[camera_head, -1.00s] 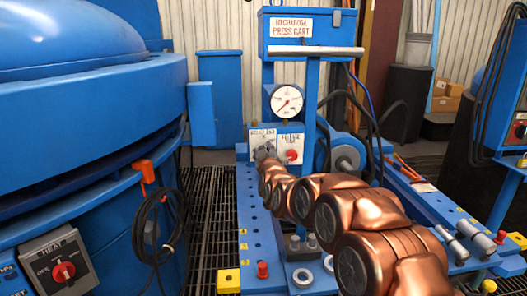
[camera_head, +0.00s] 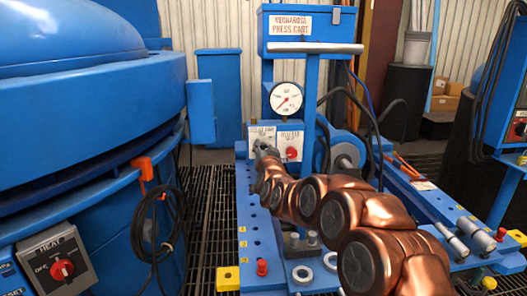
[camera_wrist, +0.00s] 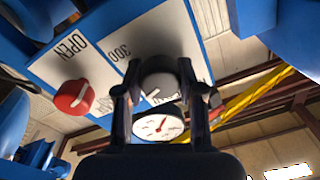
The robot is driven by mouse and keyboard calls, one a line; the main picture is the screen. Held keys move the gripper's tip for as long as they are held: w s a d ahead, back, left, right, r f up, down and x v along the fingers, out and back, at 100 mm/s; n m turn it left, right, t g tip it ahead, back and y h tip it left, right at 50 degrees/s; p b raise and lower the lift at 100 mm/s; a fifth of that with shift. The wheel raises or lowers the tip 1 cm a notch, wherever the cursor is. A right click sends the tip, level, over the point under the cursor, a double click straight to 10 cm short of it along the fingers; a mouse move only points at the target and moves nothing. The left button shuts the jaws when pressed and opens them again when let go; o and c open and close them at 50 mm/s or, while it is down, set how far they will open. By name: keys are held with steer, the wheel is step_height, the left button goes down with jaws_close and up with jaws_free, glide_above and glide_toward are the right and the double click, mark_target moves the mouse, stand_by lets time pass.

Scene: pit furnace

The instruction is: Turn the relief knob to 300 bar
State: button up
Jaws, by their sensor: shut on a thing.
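The relief knob (camera_wrist: 158,84) is a grey round knob with a white pointer line, on a white panel in the wrist view. My gripper (camera_wrist: 160,94) is shut on it, one black finger on each side. The printed "300" (camera_wrist: 122,52) shows on the panel, up and left of the knob. The pointer line is partly hidden, so I cannot tell its exact setting. In the head view my gripper (camera_head: 264,150) is at the panel's left half and hides the knob. The pressure gauge (camera_head: 286,98) stands above the panel; its scale is too small to read.
A red knob (camera_head: 291,153) sits right of my gripper on the panel (camera_head: 296,138); it shows by "OPEN" in the wrist view (camera_wrist: 74,97). The blue cart (camera_head: 245,215) carries small fittings. A blue furnace (camera_head: 80,110) stands left, with a hanging black cable (camera_head: 150,230).

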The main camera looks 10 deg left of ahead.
steer(key=m+b, duration=0.1)
steer(key=m, duration=0.3)
steer(key=shift+f+m+h+b, duration=0.15)
steer(key=shift+m+h+b, duration=0.15)
steer(key=shift+m+b, duration=0.1)
steer(key=m+b, duration=0.2)
steer(key=m, duration=0.3)
steer(key=shift+m, duration=0.3)
steer(key=o, duration=1.2)
steer(key=shift+c, duration=0.2)
steer(key=v, duration=1.2)
